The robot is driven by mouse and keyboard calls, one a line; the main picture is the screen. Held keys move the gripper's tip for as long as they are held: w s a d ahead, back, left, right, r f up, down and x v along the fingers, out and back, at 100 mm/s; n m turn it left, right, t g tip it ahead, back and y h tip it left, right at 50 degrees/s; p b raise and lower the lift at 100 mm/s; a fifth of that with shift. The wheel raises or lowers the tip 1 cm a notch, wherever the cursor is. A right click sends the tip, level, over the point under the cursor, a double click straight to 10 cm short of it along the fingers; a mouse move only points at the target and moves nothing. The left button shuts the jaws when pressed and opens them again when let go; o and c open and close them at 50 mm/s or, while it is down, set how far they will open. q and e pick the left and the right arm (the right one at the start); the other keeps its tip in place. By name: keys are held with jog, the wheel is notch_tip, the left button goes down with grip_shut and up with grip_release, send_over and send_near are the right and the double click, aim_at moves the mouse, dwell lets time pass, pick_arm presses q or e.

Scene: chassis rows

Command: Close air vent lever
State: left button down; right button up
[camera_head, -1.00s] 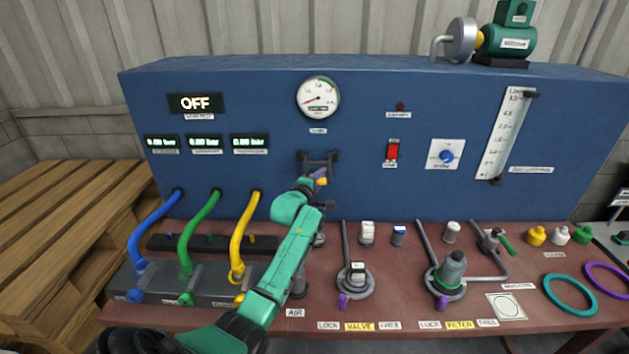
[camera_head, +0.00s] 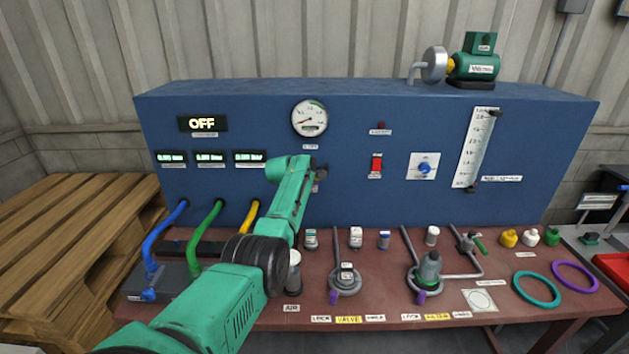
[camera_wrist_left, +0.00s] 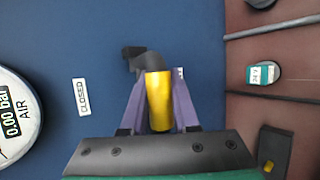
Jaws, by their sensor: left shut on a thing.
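The air vent lever shows in the left wrist view as a yellow sleeve (camera_wrist_left: 159,102) on a dark bent stem. My left gripper (camera_head: 318,174) is at the blue panel, just below the round gauge. In the left wrist view its purple fingers lie on both sides of the yellow sleeve, and it is shut on the lever. A white CLOSED label (camera_wrist_left: 82,97) is on the panel, to the left of the lever in that view. In the head view the lever is mostly hidden by my arm and gripper. My right gripper is not in view.
The air gauge (camera_head: 310,118) is above my left gripper. Blue (camera_head: 163,232), green (camera_head: 207,232) and yellow (camera_head: 251,215) hoses rise at the left. The bench (camera_head: 385,300) carries a valve, a filter (camera_head: 428,270), caps and rings. A wooden pallet stack (camera_head: 55,225) stands left.

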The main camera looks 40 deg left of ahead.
pick_arm(q)
jog(key=shift+r, duration=0.3)
dwell(0.6)
dwell(0.6)
jog(key=c, duration=0.9)
grip_release()
jog(key=shift+c, duration=0.2)
jog(key=shift+s, duration=0.1)
jog(key=shift+d+r, duration=0.15)
